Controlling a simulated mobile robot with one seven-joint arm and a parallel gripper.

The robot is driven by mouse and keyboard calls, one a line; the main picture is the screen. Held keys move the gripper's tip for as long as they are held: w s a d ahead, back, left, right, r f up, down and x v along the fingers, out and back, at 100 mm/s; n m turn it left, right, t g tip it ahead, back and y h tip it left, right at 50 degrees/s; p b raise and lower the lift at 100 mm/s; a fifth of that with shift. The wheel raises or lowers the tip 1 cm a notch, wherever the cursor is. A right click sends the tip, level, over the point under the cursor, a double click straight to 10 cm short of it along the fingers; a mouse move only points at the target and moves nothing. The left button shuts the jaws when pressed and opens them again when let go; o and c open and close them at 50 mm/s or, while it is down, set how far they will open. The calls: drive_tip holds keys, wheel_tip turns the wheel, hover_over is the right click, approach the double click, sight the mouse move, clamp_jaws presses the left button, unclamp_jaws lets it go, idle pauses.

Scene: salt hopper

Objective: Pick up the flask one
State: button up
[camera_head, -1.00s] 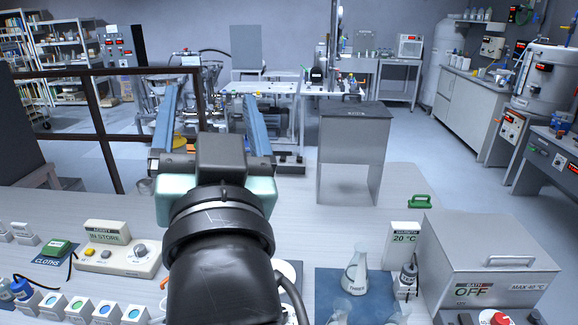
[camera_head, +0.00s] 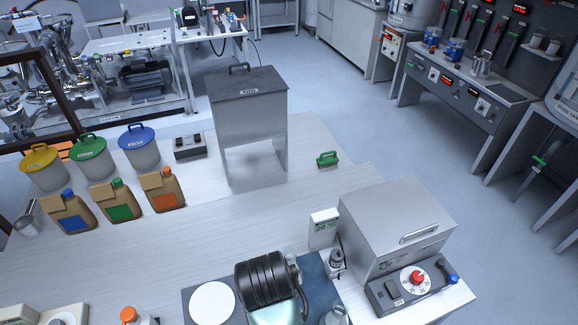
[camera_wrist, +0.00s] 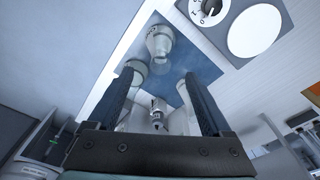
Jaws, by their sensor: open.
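Clear conical flasks stand on a blue mat (camera_head: 318,288). In the head view one flask (camera_head: 335,317) shows at the bottom edge, and another is mostly hidden behind my arm. In the wrist view a flask (camera_wrist: 160,42) stands on the mat beyond my fingertips. Another flask (camera_wrist: 136,75) is partly behind the left finger. I cannot read which is flask one. My gripper (camera_wrist: 158,77) is open, its two dark fingers apart, with nothing held. A small bottle with a dark tip (camera_wrist: 157,113) shows between the fingers, farther off. In the head view my arm hides the fingertips.
A steel box with a control panel (camera_head: 395,225) stands right of the mat. A white disc (camera_head: 212,303) lies left of my arm.

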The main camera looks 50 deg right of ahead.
drive_tip(key=f, duration=0.3)
drive_tip(key=shift+d+b, duration=0.2)
drive_tip(key=shift+b, duration=0.15)
drive_tip(key=shift+w+d+f+p, duration=0.1)
drive_tip(key=shift+f+p, duration=0.15)
drive_tip(key=shift+f, duration=0.25)
drive_tip(key=shift+w+d+f+p, duration=0.1)
drive_tip(key=shift+f+p, duration=0.1)
drive_tip(key=shift+f, duration=0.25)
drive_tip(key=f+p, duration=0.1)
drive_tip(key=f, duration=0.1)
drive_tip(key=d+f, duration=0.1)
drive_tip(key=f, duration=0.1)
drive_tip(key=shift+s+d+f+p, duration=0.1)
drive_tip(key=shift+d+p, duration=0.05)
drive_tip(key=shift+p, duration=0.25)
drive_tip(key=shift+f, duration=0.5)
clamp_jaws()
drive_tip(key=shift+r, duration=0.1)
